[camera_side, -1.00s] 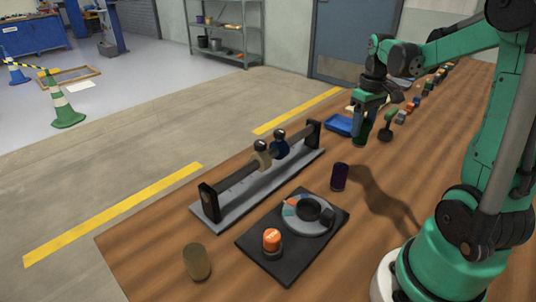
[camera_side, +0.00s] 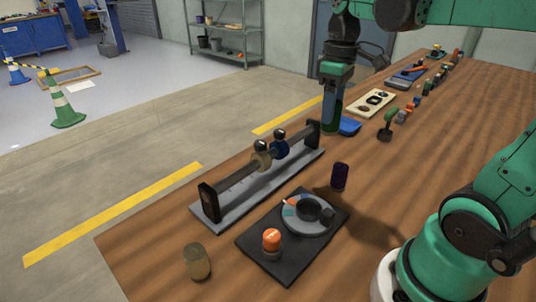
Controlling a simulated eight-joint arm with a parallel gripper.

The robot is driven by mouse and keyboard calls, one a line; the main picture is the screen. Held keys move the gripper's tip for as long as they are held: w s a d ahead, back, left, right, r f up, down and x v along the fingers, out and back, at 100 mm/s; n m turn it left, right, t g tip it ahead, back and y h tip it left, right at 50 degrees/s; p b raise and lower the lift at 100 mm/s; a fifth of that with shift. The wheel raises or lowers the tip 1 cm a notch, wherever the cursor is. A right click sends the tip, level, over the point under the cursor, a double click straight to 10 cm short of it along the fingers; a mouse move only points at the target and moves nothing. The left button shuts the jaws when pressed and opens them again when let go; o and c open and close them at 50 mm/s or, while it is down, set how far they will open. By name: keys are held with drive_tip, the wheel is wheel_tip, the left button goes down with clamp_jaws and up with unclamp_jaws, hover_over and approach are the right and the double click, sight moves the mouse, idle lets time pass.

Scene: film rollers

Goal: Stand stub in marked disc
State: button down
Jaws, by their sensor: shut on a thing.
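My gripper (camera_side: 333,98) is shut on a dark green cylinder (camera_side: 331,122), held upright behind the right end of the roller rack; it partly hides the blue tray. A grey disc (camera_side: 292,222) with orange and teal marks and a dark round centre lies on a black square plate (camera_side: 256,246) at the front. The held cylinder is well apart from the disc. An orange-topped stub (camera_side: 271,240) stands on the plate's near left part. A dark purple cylinder (camera_side: 340,177) and an olive-tan cylinder (camera_side: 197,262) stand upright on the table.
The table's right middle is clear.

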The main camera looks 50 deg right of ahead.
drive_tip(key=s+a+f+n, duration=0.3)
drive_tip(key=a+f+n, duration=0.1)
drive_tip(key=a, duration=0.4)
drive_tip(key=shift+w+f, duration=0.15)
drive_tip(key=shift+f, duration=2.05)
drive_tip(key=shift+w+f, duration=0.1)
drive_tip(key=shift+f, duration=2.1)
drive_tip(key=shift+f, duration=0.15)
drive_tip(key=shift+c, duration=1.4)
unclamp_jaws()
drive_tip(key=shift+o, duration=0.3)
drive_tip(key=shift+o, duration=1.1)
